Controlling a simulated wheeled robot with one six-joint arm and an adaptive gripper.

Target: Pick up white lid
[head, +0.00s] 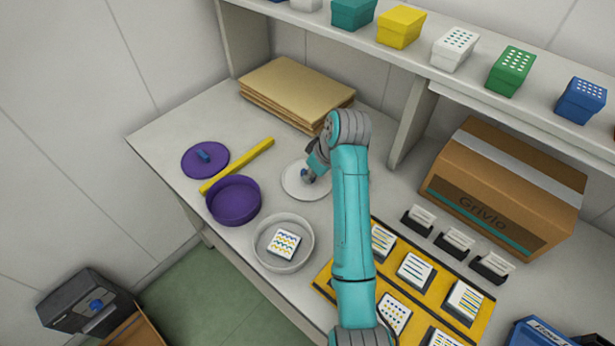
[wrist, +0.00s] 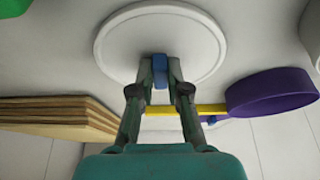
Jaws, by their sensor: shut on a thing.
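The white lid (head: 300,188) is a round disc with a small blue knob, at the middle of the table in the head view. In the wrist view the white lid (wrist: 120,42) fills the top centre, with its blue knob (wrist: 159,66) between my fingertips. My gripper (head: 311,174) is shut on the blue knob; its fingers (wrist: 160,75) show on both sides of the knob in the wrist view. I cannot tell whether the lid rests on the table or is slightly raised.
A white round box (head: 262,257) holding a patterned block stands in front. A purple box (head: 234,201), a purple lid (head: 198,165) and a yellow bar (head: 240,164) lie left. Flat cardboard (head: 297,88) lies behind. A yellow tray (head: 325,279) with several blocks and a carton (head: 507,190) stand right.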

